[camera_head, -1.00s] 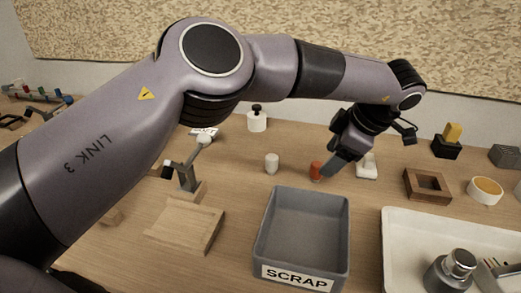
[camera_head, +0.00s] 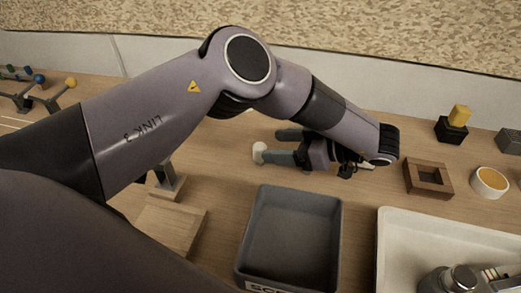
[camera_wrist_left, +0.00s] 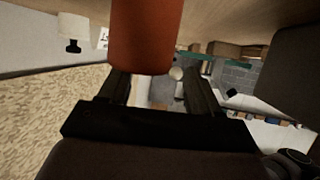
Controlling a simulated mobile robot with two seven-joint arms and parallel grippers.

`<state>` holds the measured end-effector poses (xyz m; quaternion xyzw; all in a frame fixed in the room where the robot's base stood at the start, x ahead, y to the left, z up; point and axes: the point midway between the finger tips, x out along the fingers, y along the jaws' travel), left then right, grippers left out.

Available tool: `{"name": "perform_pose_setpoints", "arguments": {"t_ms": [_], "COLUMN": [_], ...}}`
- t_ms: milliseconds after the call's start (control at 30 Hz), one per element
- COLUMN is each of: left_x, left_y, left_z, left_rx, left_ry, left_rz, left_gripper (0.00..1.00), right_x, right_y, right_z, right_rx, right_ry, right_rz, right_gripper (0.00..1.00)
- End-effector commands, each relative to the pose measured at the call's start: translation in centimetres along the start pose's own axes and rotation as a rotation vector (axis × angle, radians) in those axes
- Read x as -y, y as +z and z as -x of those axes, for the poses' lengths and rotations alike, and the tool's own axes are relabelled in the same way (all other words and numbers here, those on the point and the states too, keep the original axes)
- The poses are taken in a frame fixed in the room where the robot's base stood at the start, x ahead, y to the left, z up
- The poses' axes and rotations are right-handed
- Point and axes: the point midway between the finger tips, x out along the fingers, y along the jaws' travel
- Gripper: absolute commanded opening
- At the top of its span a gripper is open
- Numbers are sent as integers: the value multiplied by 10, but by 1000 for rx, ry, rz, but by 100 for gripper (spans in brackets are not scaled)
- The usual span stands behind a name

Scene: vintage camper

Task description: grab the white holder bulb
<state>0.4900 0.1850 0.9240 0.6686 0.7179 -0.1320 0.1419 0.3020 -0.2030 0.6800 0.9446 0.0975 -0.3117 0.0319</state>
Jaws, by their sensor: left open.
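My left gripper (camera_head: 274,146) is open, low over the table behind the grey bin, with its fingers pointing left. A small white rounded piece (camera_head: 259,152) is at the lower fingertip; I cannot tell if they touch. In the left wrist view a red cylinder (camera_wrist_left: 146,38) looms large in front of the open fingers (camera_wrist_left: 155,84). I cannot tell if it is between them; my gripper hides it in the head view. A white holder with a black top (camera_wrist_left: 73,28) appears upside down in the wrist view; my arm mostly hides it in the head view.
The grey bin (camera_head: 338,235) stands in front of my gripper. A brown square frame (camera_head: 428,178), a white cup with orange inside (camera_head: 489,182), a black holder with a yellow block (camera_head: 451,130) and a white tray (camera_head: 398,222) are at the right. A wooden stand (camera_head: 178,222) is at left.

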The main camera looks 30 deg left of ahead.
Motion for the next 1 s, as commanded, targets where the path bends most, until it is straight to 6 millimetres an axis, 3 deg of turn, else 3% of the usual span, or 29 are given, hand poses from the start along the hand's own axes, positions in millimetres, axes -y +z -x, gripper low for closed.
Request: {"name": "perform_pose_setpoints", "arguments": {"t_ms": [300,567,600,767,800,1000], "left_x": [2,2,2,2,2,2], "left_y": [1,2,2,1,1,1], "left_z": [-36,-39,-38,-38,-38,-38], "left_rx": [3,3,3,3,3,3], "left_ry": [-2,1,1,1,1,1], "left_rz": [0,1,1,1,1,2], "left_gripper": [63,63,60,8,4,4], "right_x": [0,0,0,0,0,0], "right_y": [-5,-4,-4,-4,-4,-4], "right_z": [4,4,4,4,4,4], "right_rx": [1,1,1,1,1,1], "right_ry": [-1,-1,-1,-1,-1,-1], "right_rz": [0,0,0,0,0,0], "right_gripper": [43,43,43,43,43,43]}}
